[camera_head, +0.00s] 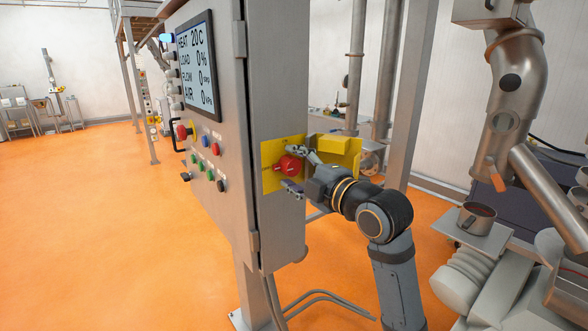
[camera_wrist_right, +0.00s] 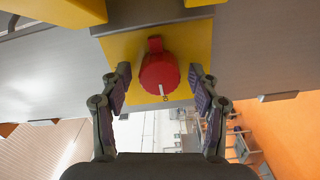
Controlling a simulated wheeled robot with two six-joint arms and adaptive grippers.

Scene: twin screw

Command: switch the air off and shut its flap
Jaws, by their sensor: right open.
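A red rotary knob (camera_head: 288,165) sits on a yellow plate (camera_head: 271,153) on the side of the grey cabinet. In the right wrist view the knob (camera_wrist_right: 158,74) has a small pale mark at its lower edge. The yellow flap (camera_head: 336,146) stands open to the right of the plate. My right gripper (camera_head: 288,168) is open, with one finger above the knob and one below in the head view. In the wrist view its fingers (camera_wrist_right: 160,84) flank the knob with gaps on both sides. The panel screen (camera_head: 196,66) reads AIR 0. My left gripper is not in view.
Buttons and a red mushroom button (camera_head: 184,132) are on the cabinet front. Pipes and a grey post (camera_head: 408,95) stand behind my right arm. A metal cup (camera_head: 476,218) stands at the right. The orange floor left of the cabinet is clear.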

